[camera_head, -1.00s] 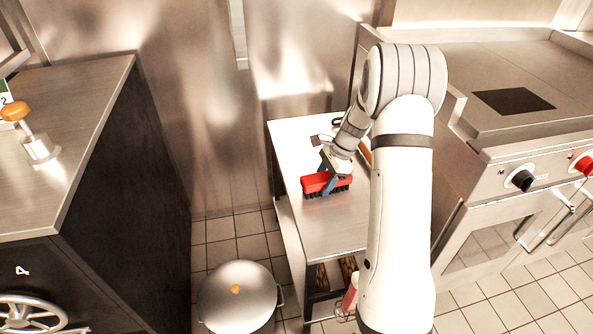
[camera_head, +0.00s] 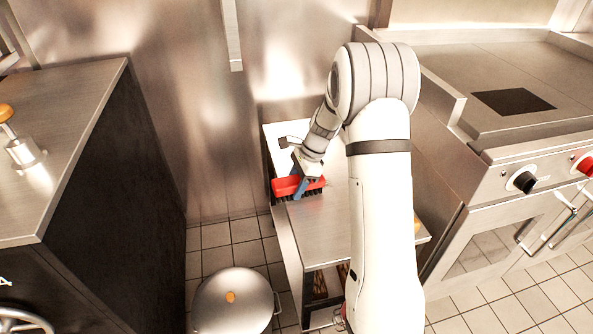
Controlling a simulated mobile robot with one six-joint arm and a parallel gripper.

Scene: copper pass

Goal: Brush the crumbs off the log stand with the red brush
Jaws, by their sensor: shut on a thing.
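The red brush (camera_head: 284,187) has dark bristles pointing down and is at the left part of the log stand (camera_head: 323,236). My gripper (camera_head: 299,187) is shut on the red brush, with its blue fingers around the brush body. The bristles are at or just above the metal top; I cannot tell if they touch. The stand is a small metal table with an open shelf below. No crumbs can be made out. My arm hides the right part of the stand top.
A lidded pot (camera_head: 234,302) stands on the tiled floor to the left of the stand. A dark-sided metal counter (camera_head: 70,120) is at the left. A stove (camera_head: 500,150) with knobs stands at the right. A metal wall closes the back.

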